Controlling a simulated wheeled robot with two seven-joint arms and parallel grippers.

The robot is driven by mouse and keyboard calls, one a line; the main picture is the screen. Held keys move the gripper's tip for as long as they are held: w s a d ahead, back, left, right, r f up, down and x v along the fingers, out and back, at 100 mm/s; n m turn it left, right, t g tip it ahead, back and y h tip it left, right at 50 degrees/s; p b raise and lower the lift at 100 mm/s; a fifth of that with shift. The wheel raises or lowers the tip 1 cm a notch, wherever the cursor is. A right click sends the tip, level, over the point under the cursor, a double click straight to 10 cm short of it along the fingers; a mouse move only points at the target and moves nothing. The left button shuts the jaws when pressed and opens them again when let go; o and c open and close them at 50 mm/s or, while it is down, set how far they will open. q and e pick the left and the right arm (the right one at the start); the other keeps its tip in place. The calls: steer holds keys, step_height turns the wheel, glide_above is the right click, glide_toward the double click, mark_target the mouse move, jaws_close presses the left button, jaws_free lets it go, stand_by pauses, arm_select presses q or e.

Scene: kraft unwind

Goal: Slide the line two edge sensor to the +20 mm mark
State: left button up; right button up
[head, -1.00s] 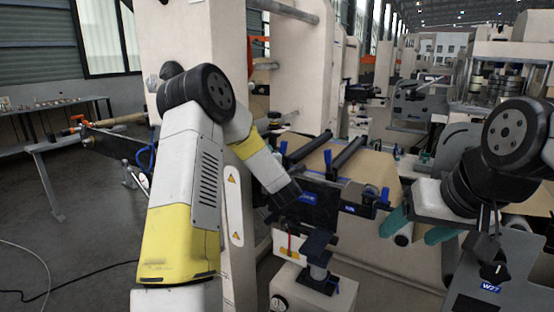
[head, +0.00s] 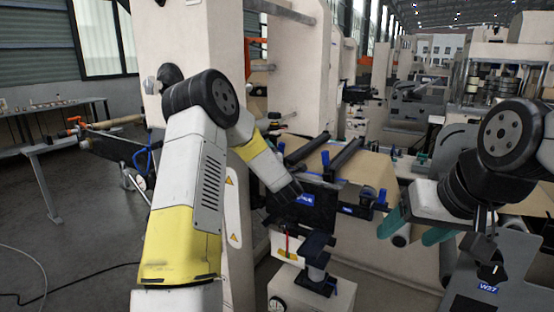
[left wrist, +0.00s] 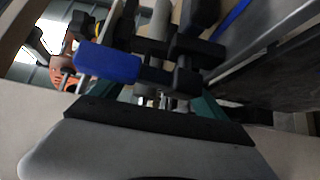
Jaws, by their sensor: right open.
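A dark panel with a blue label (head: 304,199) and blue knobs stands at the web path in the middle of the head view. I cannot single out the edge sensor or its scale marks. The end of my left arm (head: 288,188) is against or just in front of this panel; its fingers are hidden there. In the left wrist view, the teal fingers of my left gripper (left wrist: 160,98) look apart, with a blue-ended black lever (left wrist: 110,62) and dark knobs beyond them. My right gripper (head: 418,232) is open and empty, right of the panel, its teal fingers spread.
A black bracket on a post (head: 318,243) stands below the panel on a pale base. Brown web (head: 365,172) and dark rollers lie behind. A grey plate labelled W27 (head: 490,288) is at lower right. A tall cream machine frame (head: 215,45) rises behind my left arm.

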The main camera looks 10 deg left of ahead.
arm_select(q)
steer(key=v, duration=0.7)
steer(key=shift+s+d, duration=0.2)
steer(key=shift+s, duration=0.15)
